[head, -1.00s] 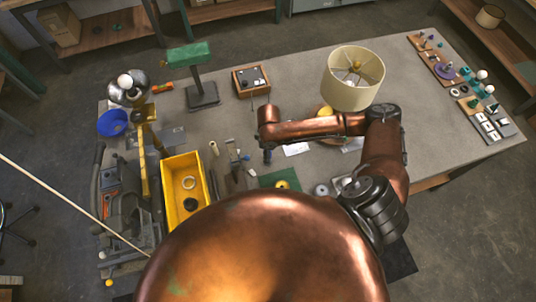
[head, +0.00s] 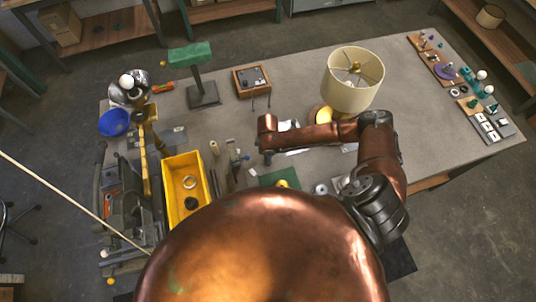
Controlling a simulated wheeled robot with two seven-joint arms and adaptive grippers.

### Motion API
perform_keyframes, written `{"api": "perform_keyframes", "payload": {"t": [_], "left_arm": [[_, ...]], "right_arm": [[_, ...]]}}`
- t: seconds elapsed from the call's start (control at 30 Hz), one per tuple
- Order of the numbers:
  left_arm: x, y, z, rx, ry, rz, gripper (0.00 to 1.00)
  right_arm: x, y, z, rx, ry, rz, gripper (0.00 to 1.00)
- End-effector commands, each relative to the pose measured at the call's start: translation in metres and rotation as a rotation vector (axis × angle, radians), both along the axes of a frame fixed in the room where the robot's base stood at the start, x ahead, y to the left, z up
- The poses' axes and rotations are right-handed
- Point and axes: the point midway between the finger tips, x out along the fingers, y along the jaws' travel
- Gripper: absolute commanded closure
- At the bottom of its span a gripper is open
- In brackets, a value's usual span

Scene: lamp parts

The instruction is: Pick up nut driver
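My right arm reaches in from the right over the table. Its wrist points down, with the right gripper (head: 267,157) small and dark at its end, just right of a cluster of hand tools (head: 235,157). The tools stand or lie between the yellow bin and the green mat; one has a blue part. I cannot tell which of them is the nut driver, as they are too small. Whether the gripper's fingers are open or shut, or touch anything, is not clear. My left gripper is not in view. My copper body hides the table's near edge.
A yellow bin (head: 168,202) with rings stands left of the tools. A green mat (head: 267,180) lies near my body. A cream lampshade (head: 339,94), a control box (head: 239,84) and a green-topped stand (head: 203,98) stand farther back. The table's right middle is clear.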

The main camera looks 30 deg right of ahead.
Motion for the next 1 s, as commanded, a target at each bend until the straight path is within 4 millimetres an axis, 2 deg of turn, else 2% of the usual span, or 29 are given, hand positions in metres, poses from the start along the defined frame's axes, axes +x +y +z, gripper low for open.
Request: {"api": "perform_keyframes", "payload": {"t": [0.03, 0.3, 0.67, 0.77, 0.87, 1.0], "left_arm": [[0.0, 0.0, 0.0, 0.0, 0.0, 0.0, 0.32], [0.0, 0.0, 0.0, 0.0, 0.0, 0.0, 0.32], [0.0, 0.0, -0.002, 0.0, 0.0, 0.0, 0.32], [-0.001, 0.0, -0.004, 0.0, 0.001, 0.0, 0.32], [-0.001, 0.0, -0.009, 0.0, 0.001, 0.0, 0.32], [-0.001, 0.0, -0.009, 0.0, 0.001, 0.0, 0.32]], "right_arm": [[0.0, 0.0, 0.0, 0.0, 0.0, 0.0, 0.81], [0.0, 0.0, 0.0, -0.001, -0.001, 0.0, 0.99], [0.001, 0.0, 0.006, 0.0, -0.001, 0.0, 0.99], [0.001, 0.0, 0.015, 0.001, -0.003, 0.0, 0.99], [0.002, 0.0, 0.033, 0.002, -0.006, 0.0, 0.99], [-0.023, 0.016, 0.064, 0.004, -0.002, 0.004, 0.99]]}}
